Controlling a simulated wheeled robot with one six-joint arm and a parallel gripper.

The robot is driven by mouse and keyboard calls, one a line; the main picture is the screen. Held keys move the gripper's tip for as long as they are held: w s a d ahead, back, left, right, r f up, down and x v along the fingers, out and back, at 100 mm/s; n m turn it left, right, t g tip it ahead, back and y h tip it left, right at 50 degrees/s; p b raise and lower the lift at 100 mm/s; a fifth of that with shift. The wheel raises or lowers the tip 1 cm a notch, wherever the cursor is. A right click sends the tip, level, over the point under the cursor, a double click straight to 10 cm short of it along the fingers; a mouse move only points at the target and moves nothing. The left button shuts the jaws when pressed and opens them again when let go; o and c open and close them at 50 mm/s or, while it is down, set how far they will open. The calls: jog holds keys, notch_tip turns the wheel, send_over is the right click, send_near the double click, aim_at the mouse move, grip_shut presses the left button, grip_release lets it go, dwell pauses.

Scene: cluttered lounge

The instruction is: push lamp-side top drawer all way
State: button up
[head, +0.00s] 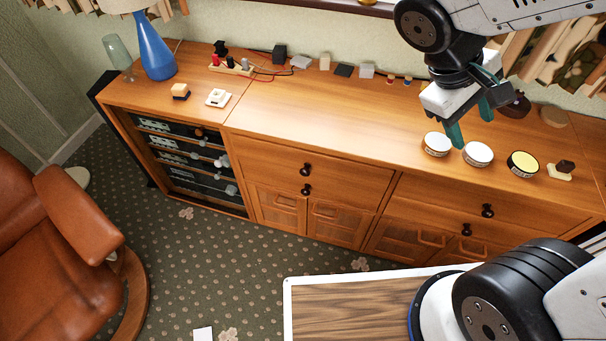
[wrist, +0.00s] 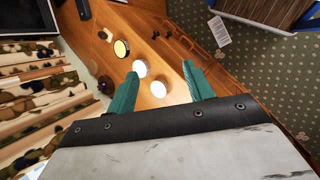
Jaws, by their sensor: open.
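The lamp-side top drawer (head: 265,155) is in the long wooden sideboard, right of the open media bay, with a dark round knob (head: 305,169). Its front looks close to flush with the cabinet; I cannot tell whether a small gap is left. The blue lamp (head: 153,50) stands on the left end of the sideboard. My gripper (head: 474,118) is open and empty above the right half of the top, well right of that drawer. Its teal fingers also show in the wrist view (wrist: 160,72), pointing towards the round tins. The drawer is not clearly seen there.
Two white-lidded tins (head: 437,144) (head: 478,154) and a yellow-lidded tin (head: 522,164) stand near the front edge under my gripper. Another drawer (head: 440,195) lies to the right. A brown leather chair (head: 60,250) is at left. Patterned carpet (head: 225,265) lies clear before the sideboard.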

jog(key=w+a+f+n+t+h, duration=0.35)
jog(key=w+f+n, duration=0.2)
jog(key=w, duration=0.25)
jog(key=n+t+y, duration=0.7)
jog(key=n+t, duration=0.4)
jog(key=n, duration=0.9)
send_near(304, 174)
jog(key=w, duration=0.2)
jog(key=x, duration=0.6)
jog(key=shift+d+f, duration=0.3)
jog(key=shift+f, duration=0.1)
jog(key=shift+w+d+f, duration=0.1)
jog(key=shift+w+f, duration=0.05)
jog(key=shift+w, duration=0.3)
